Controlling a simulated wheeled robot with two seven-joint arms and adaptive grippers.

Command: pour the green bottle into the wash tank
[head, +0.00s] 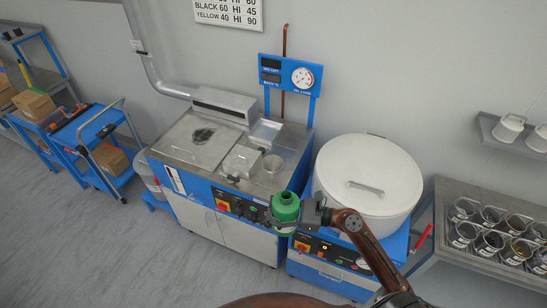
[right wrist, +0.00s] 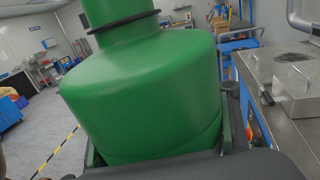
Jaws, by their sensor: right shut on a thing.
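The green bottle (head: 285,207) is held upright in my right gripper (head: 288,220), in front of the blue and steel machine. It fills most of the right wrist view (right wrist: 145,85), where the gripper fingers lie on both sides of its body. The bottle neck is narrow with a dark ring around it. The bottle is apart from the funnel, nearer to me. My left gripper is not in view.
A large white round tub (head: 368,165) with a closed lid stands just right of the machine. A rack of several cups (head: 490,235) is at the right. A blue cart (head: 95,145) stands at the left. A gauge panel (head: 290,75) rises behind the machine.

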